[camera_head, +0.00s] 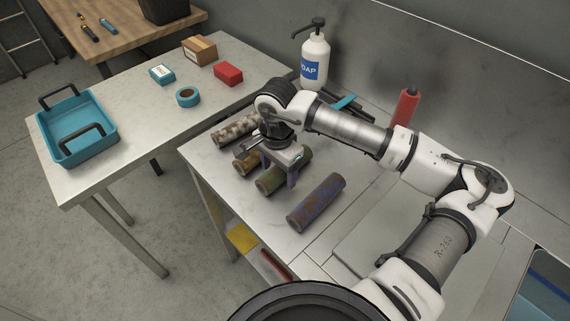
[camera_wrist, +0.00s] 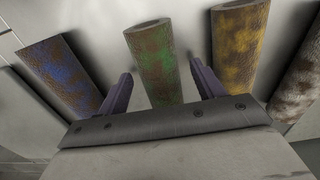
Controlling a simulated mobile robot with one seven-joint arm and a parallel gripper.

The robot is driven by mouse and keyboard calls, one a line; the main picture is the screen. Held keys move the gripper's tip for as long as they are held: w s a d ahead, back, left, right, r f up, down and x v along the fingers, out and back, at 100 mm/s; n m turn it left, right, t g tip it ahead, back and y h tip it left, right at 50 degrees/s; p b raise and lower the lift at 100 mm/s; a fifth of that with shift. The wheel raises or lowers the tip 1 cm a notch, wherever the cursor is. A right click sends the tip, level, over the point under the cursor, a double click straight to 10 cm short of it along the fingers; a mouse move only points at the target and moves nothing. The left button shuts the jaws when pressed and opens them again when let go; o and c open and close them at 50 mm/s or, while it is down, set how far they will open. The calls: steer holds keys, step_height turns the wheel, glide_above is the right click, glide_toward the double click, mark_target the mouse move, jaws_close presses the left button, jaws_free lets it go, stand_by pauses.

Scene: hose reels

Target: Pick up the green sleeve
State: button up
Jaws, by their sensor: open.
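The green sleeve (camera_wrist: 157,62), a rusty tube with green paint, lies on the metal bench between the two open fingers of my gripper (camera_wrist: 160,85) in the wrist view. Both fingers stand apart from it, with a gap on each side. In the head view the green sleeve (camera_head: 270,183) shows partly under my gripper (camera_head: 276,170), which hides its middle. A yellow sleeve (camera_wrist: 238,45) lies on one side of it and a blue sleeve (camera_wrist: 62,72) on the other. A white sleeve (camera_wrist: 301,85) lies beyond the yellow one.
In the head view the blue sleeve (camera_head: 316,203) lies apart at the right. A soap bottle (camera_head: 315,62) and a red bottle (camera_head: 405,108) stand at the back. A teal tray (camera_head: 70,112), tape roll (camera_head: 188,97) and boxes are on the left table.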

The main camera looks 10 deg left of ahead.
steer(key=c, duration=1.1)
